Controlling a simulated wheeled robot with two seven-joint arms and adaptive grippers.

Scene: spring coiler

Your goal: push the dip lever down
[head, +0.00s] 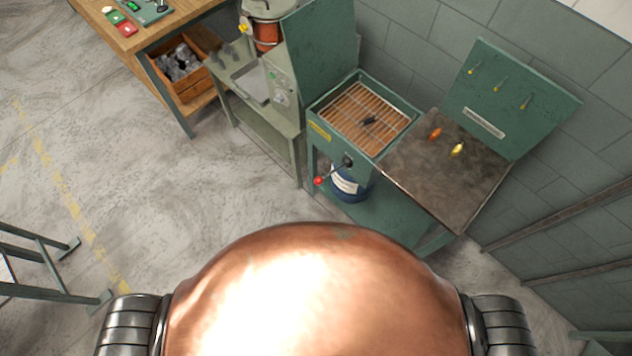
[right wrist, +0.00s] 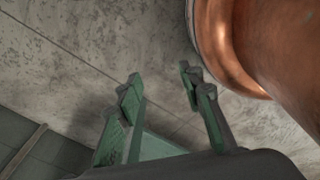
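My left gripper is in neither view.
A wire rack (head: 364,113) with a small dark object sits in the station's top. A brown worktop (head: 447,172) with an orange and a yellow item adjoins on the right. A wooden bench (head: 165,20) is at back left. Floor in front is clear.

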